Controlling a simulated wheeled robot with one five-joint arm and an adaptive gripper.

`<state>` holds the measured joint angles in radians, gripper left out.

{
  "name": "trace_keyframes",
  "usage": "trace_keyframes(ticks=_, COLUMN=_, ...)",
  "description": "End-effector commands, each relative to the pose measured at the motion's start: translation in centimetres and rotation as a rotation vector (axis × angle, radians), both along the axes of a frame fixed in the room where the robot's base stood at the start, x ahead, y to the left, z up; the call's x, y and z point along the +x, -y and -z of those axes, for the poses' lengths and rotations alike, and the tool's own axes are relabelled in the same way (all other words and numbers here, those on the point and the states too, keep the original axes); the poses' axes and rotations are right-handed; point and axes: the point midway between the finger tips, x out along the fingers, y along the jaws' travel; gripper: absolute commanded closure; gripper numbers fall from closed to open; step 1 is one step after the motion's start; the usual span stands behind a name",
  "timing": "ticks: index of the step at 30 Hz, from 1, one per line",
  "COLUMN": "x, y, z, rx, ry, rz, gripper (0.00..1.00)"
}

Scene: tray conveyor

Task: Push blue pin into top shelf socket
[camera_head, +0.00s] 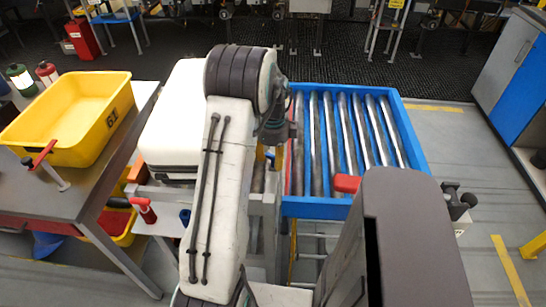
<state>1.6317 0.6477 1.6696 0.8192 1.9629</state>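My arm rises through the middle of the view and bends over at its dark upper joint. The dark end of the arm, with what shows of my gripper (276,128), hangs just right of that joint, by the left edge of the roller conveyor. Its fingertips are not clear, so I cannot tell whether it is open or holds anything. A small dark blue piece (185,216) shows at the left edge of my arm, by a small white ledge (160,226). I cannot tell whether it is the blue pin. No shelf socket can be made out; my arm hides part of this area.
A blue-framed roller conveyor (418,150) lies to the right, with a red part (346,184) at its front edge. A white case (172,130) stands left of my arm. A yellow bin (85,105) sits on the left table (75,190).

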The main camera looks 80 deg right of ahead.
Motion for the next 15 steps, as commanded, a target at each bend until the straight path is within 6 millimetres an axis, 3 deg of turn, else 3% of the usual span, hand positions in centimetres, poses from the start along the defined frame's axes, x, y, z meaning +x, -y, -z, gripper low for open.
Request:
trace_keyframes(ticks=10, x=0.0, y=0.0, z=-0.2, rx=0.000, ry=0.000, rz=0.000, gripper=0.53)
trace_keyframes(ticks=15, x=0.0, y=0.1, z=-1.4, rx=-0.003, ry=0.000, rz=0.000, gripper=0.53)
